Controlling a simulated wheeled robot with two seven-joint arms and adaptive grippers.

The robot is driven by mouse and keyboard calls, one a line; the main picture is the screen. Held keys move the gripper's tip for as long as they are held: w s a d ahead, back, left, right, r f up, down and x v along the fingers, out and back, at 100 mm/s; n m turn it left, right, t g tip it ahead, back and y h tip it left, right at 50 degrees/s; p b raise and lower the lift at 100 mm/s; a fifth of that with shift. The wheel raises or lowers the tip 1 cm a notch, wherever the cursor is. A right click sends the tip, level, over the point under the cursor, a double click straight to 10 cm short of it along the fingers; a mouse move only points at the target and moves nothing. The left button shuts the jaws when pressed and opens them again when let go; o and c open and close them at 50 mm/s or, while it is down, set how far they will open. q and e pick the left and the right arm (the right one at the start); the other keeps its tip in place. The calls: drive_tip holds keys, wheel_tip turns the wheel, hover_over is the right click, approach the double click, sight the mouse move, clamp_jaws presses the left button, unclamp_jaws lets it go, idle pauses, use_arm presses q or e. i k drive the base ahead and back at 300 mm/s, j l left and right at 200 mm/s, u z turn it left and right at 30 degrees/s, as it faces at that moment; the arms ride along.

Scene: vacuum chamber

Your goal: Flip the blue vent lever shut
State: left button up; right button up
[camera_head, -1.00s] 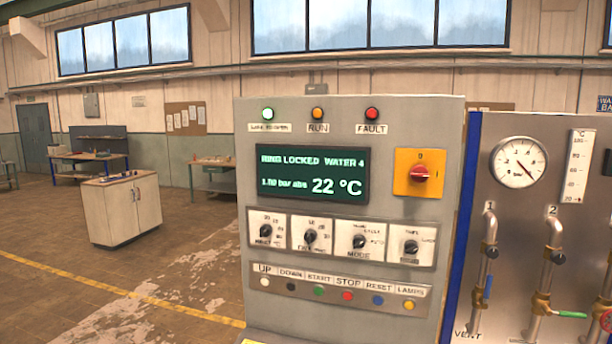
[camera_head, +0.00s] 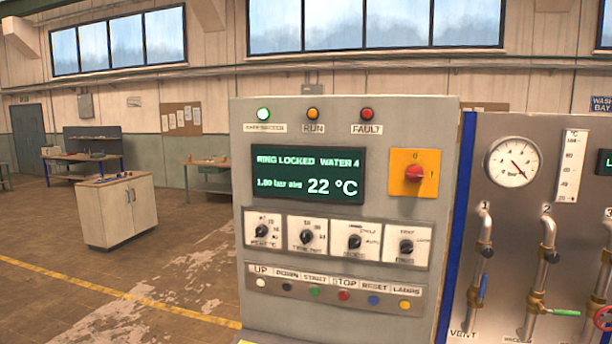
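The blue vent lever (camera_head: 482,288) is on the pipe marked 1, above the VENT label (camera_head: 463,333), near the lower right of the head view. It stands roughly upright, in line with its vertical pipe (camera_head: 484,260). Its brass valve body (camera_head: 474,303) is just below it. Neither of my grippers is in view.
A grey control cabinet (camera_head: 240,200) with a lit display (camera_head: 308,174) stands left of the valve panel. A green lever (camera_head: 565,312) on pipe 2 lies level, and a red handwheel (camera_head: 604,318) is at the right edge. Open floor (camera_head: 110,290) lies to the left.

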sight(483, 286)
drive_tip(key=i+l+z, duration=0.2)
drive_tip(key=z, duration=0.15)
drive_tip(key=i+l+z, duration=0.2)
drive_tip(key=z, duration=0.15)
drive_tip(key=i+l+z, duration=0.15)
drive_tip(key=z, duration=0.2)
drive_tip(key=i, duration=0.05)
